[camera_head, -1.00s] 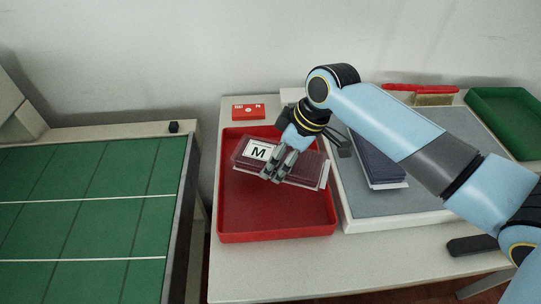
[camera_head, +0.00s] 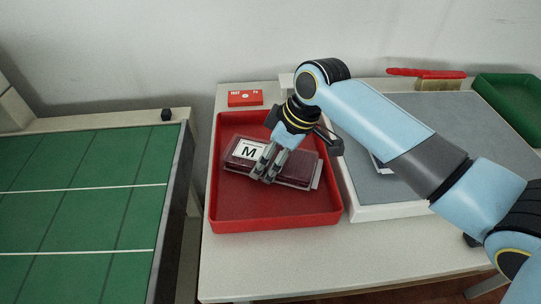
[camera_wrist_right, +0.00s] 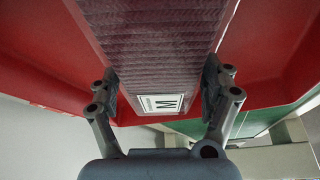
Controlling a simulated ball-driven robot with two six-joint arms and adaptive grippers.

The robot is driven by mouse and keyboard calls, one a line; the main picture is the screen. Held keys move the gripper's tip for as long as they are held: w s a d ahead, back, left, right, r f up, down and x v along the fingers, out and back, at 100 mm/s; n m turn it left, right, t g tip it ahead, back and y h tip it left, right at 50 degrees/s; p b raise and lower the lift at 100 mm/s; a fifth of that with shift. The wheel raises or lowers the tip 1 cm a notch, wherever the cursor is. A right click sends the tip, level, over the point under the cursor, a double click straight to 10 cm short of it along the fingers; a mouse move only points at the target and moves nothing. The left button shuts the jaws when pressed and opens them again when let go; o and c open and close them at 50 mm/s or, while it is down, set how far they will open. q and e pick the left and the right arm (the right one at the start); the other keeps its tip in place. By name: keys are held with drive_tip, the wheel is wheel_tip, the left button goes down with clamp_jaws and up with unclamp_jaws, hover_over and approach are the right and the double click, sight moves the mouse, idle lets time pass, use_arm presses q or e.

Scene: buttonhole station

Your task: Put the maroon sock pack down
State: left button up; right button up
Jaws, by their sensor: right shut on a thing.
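The maroon sock pack (camera_head: 297,167) has a white label marked M. My right gripper (camera_head: 268,176) is shut on it, with its fingers across the pack. The pack is inside the outline of the red tray (camera_head: 275,220); I cannot tell for sure whether it touches the tray floor. In the right wrist view the pack (camera_wrist_right: 155,45) lies between the two fingers of the right gripper (camera_wrist_right: 160,88), with red tray walls on both sides. My left gripper is not in view.
A grey mat (camera_head: 420,120) with a white border is right of the tray; a dark pack on it is mostly hidden by my arm. A red box (camera_head: 245,98), a brush (camera_head: 440,84) and a green tray (camera_head: 510,98) stand behind. A green gridded surface (camera_head: 80,210) is left.

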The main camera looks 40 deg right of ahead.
drive_tip(key=shift+f, duration=0.1)
drive_tip(key=o, duration=1.2)
drive_tip(key=shift+c, duration=0.2)
drive_tip(key=p+v, duration=0.1)
drive_tip(key=v, duration=1.1)
